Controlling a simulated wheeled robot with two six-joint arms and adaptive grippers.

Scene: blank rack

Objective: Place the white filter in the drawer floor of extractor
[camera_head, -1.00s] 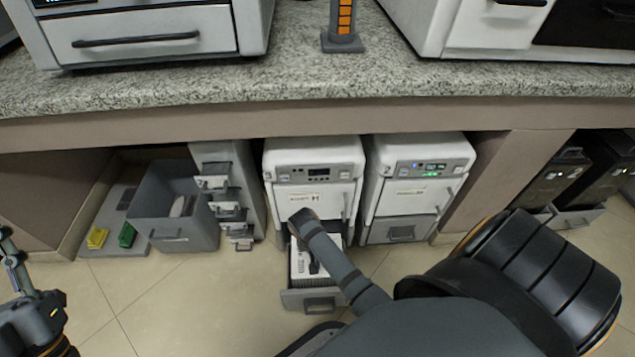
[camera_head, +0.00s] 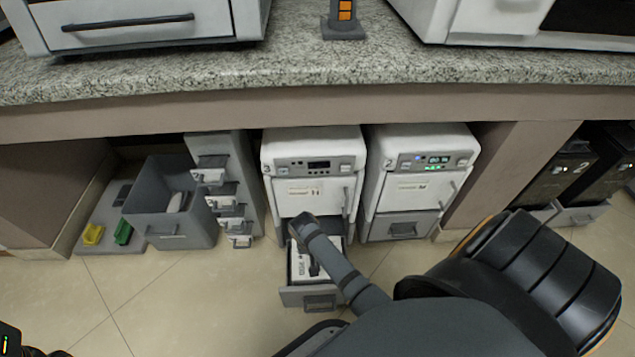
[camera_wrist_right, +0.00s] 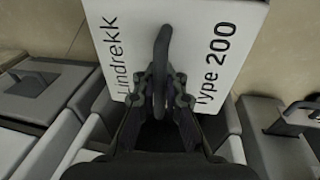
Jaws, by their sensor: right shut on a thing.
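The white filter (camera_wrist_right: 230,40), a flat panel printed "Lindrekk Type 200" with a dark loop handle (camera_wrist_right: 162,60), fills the top of the right wrist view. My right gripper (camera_wrist_right: 160,88) is shut on that handle. In the head view the filter (camera_head: 300,268) shows as a white patch within the outline of the pulled-out grey drawer (camera_head: 307,299) of the left extractor (camera_head: 312,160). My right forearm hides part of the drawer. Whether the filter touches the drawer floor cannot be told.
A second white extractor (camera_head: 420,165) with a closed lower drawer stands to the right. A grey bin (camera_head: 172,212), a stack of small drawers (camera_head: 222,190) and yellow (camera_head: 92,234) and green (camera_head: 123,232) blocks are on the left. The counter (camera_head: 300,75) overhangs them. The tiled floor in front is clear.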

